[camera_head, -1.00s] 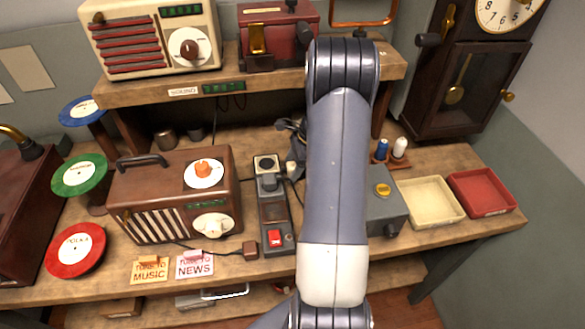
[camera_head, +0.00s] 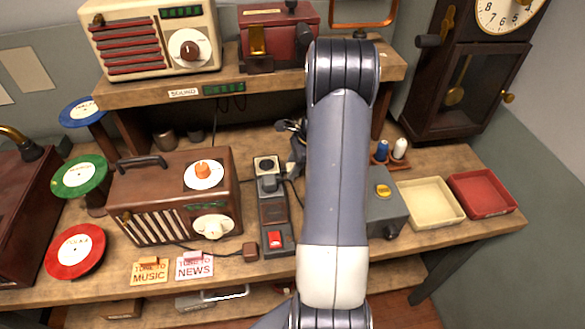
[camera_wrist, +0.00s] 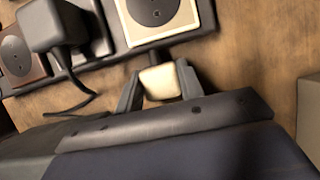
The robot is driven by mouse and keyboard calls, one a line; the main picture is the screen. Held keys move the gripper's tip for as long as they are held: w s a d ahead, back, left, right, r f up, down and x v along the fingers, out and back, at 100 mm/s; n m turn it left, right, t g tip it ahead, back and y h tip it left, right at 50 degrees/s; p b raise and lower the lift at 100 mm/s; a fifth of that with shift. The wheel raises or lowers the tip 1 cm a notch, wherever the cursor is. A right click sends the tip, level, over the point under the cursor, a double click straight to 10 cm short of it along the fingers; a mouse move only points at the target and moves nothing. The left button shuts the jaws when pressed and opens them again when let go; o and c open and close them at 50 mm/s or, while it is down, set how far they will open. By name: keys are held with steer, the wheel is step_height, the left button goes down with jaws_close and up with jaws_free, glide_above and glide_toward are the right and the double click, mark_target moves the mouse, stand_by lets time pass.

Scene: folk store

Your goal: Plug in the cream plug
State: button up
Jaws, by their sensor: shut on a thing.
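The cream plug (camera_wrist: 160,82) is held between the two fingers of my gripper (camera_wrist: 159,86), just below the power strip in the wrist view. My gripper is shut on it. The plug appears apart from the strip's cream socket (camera_wrist: 158,14), which is empty and just above it in that view. In the head view the power strip (camera_head: 285,246) lies on the bench with the cream socket (camera_head: 266,163) at its far end. My arm covers much of the gripper there, and I cannot make out the cream plug.
A grey plug (camera_head: 269,183) sits in the strip beside the cream socket. A brown plug (camera_head: 250,250) lies left of the strip's red switch (camera_head: 275,239). A brown radio (camera_head: 170,205) stands to the left. A grey box (camera_head: 384,205) stands right of my arm.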

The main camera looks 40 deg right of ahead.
step_height(320, 180, up, 12)
steer(key=b, duration=0.2)
steer(key=s+a+b, duration=0.1)
steer(key=s+a, duration=0.3)
steer(key=s, duration=0.4)
steer(key=s+a+b, duration=0.2)
steer(key=s+a, duration=0.2)
steer(key=s, duration=0.4)
steer(key=shift+d, duration=0.1)
